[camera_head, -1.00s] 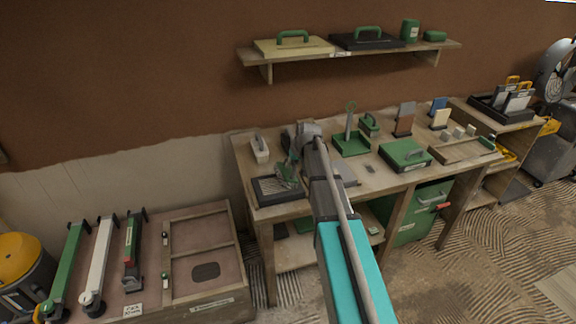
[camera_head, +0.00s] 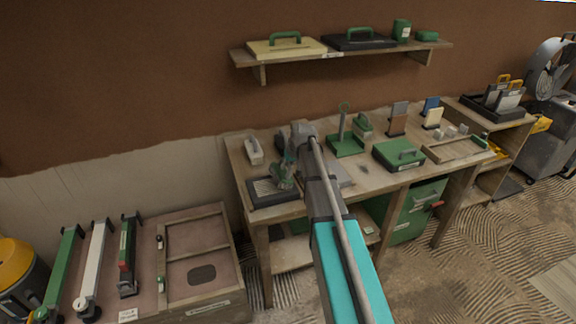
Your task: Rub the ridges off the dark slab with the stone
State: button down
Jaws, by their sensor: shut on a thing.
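The dark slab (camera_head: 258,199) lies at the front left corner of the wooden bench, with paler grey streaks across its top. My gripper (camera_head: 284,180) is over the right part of the slab, pointing down. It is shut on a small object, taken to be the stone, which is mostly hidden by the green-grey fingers. Whether the stone touches the slab cannot be told from this view. My arm reaches in from the lower right and hides part of the bench behind it.
A white-topped block (camera_head: 253,151) stands behind the slab. A green stand (camera_head: 346,145), a green case (camera_head: 399,155) and a wooden tray (camera_head: 459,148) are to the right. A shelf (camera_head: 345,53) hangs above. A low crate (camera_head: 199,262) stands at lower left.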

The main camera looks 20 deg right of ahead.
aim_at(277, 170)
jog(key=shift+a+f, duration=0.15)
jog(key=shift+a, duration=1.45)
jog(key=shift+a, duration=0.1)
jog(key=shift+a, duration=1.65)
jog(key=shift+s+a, duration=0.1)
jog(key=shift+a, duration=1.6)
jog(key=shift+a, duration=1.75)
notch_tip(277, 170, up, 6)
jog(key=p, duration=0.5)
jog(key=shift+p, duration=0.35)
